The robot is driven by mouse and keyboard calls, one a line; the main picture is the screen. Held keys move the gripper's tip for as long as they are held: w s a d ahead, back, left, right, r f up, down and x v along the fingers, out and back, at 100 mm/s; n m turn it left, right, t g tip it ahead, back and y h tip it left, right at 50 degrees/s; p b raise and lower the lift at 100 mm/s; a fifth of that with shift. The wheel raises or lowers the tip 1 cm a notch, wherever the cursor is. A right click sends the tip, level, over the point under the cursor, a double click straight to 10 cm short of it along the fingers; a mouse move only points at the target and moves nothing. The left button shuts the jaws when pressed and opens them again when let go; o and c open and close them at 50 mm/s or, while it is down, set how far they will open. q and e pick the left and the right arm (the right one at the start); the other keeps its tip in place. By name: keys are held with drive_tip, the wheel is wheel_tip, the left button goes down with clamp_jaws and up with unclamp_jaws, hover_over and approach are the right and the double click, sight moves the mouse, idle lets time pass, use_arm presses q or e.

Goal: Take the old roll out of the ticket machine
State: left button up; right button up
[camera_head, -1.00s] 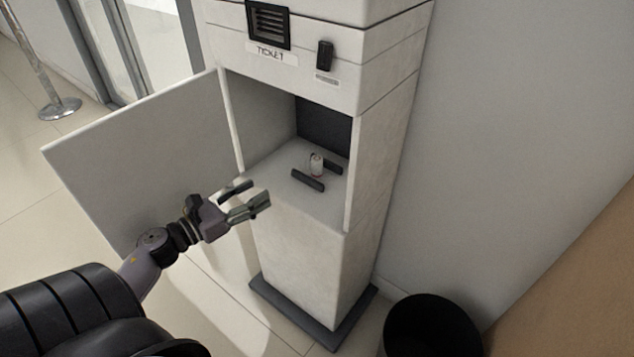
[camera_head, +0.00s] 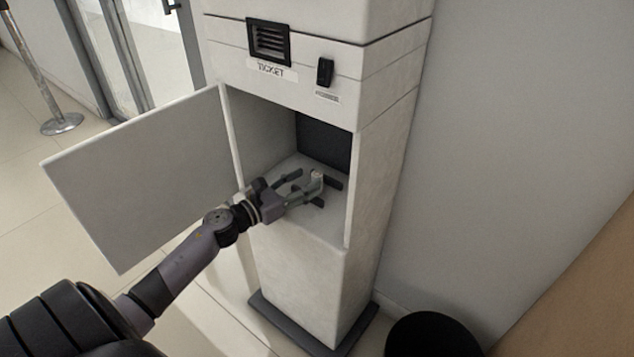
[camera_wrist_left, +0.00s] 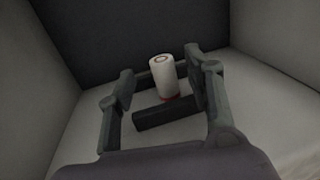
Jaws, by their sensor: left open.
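The ticket machine (camera_head: 308,278) stands upright with its front door (camera_head: 140,178) swung open to the left. The old roll (camera_wrist_left: 164,77), small and white with a red band at its base, stands upright on the compartment floor. In the head view only a bit of the roll (camera_head: 317,173) shows behind my fingers. My left gripper (camera_head: 308,180) is inside the compartment, open. In the left wrist view its fingers (camera_wrist_left: 160,88) are spread to either side of the roll, which appears between and just beyond the tips. I cannot tell whether they touch it. My right gripper is not in view.
Two dark bars flank the roll; the near bar (camera_wrist_left: 170,121) lies in front of it. The compartment's side walls are close around my gripper. A black bin (camera_head: 433,335) stands at the lower right, and a post (camera_head: 62,123) at the far left.

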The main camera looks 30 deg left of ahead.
sight(313, 177)
use_arm(q)
drive_tip(key=shift+x, duration=1.6)
drive_tip(key=c, duration=0.9)
drive_tip(key=shift+r, duration=0.15)
